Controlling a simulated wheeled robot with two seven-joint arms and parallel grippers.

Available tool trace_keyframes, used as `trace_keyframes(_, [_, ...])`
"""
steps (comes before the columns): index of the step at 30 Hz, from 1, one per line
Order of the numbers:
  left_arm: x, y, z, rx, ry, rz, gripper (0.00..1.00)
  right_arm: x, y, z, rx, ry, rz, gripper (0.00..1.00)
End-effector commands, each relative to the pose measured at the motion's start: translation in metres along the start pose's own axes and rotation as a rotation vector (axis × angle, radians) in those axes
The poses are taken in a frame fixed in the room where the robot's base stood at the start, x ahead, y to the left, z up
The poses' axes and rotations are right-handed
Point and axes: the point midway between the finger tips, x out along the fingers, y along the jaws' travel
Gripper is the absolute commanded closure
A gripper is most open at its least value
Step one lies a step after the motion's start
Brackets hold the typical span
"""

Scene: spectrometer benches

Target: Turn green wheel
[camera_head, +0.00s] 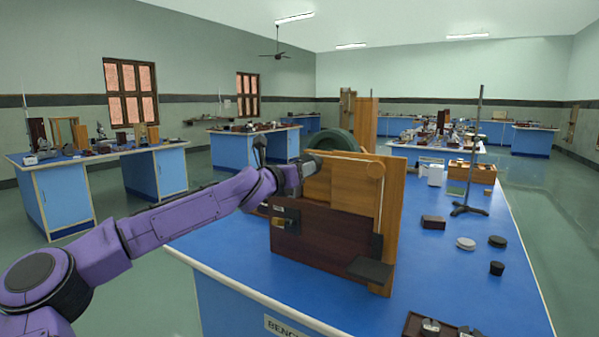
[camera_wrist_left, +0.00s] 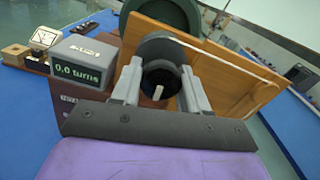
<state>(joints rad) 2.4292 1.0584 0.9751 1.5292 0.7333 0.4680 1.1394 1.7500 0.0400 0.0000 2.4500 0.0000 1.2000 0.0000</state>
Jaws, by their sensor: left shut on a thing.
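The dark green wheel (camera_head: 333,132) stands upright at the top of a wooden apparatus (camera_head: 393,200) on the blue bench. The wheel shows behind the wooden board in the left wrist view (camera_wrist_left: 165,12). My left gripper (camera_head: 305,166) reaches the near left side of the apparatus, just left of the wheel. In the left wrist view its two fingers (camera_wrist_left: 158,85) flank a dark round part with a pale peg in its middle, and they are shut on it. What this part joins to is hidden. My right gripper is not in view.
A grey display box (camera_wrist_left: 85,62) reads "0.0 turns". A dark wooden panel (camera_head: 325,238) forms the apparatus front. Right of it stand a retort stand (camera_head: 470,208), a dark box (camera_head: 433,222) and small round pieces. Bare blue benchtop (camera_head: 445,280) lies in front of them.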

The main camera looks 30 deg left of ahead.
Motion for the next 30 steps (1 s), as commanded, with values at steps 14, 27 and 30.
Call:
trace_keyframes(14, [0.002,0.000,-0.012,-0.075,0.019,0.002,1.00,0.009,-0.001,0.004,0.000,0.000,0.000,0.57])
trace_keyframes(27, [0.002,-0.001,-0.012,-0.139,0.020,0.002,1.00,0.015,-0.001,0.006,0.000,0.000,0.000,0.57])
trace_keyframes(30, [0.002,-0.001,-0.012,-0.153,0.020,0.002,1.00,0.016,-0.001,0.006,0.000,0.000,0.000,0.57])
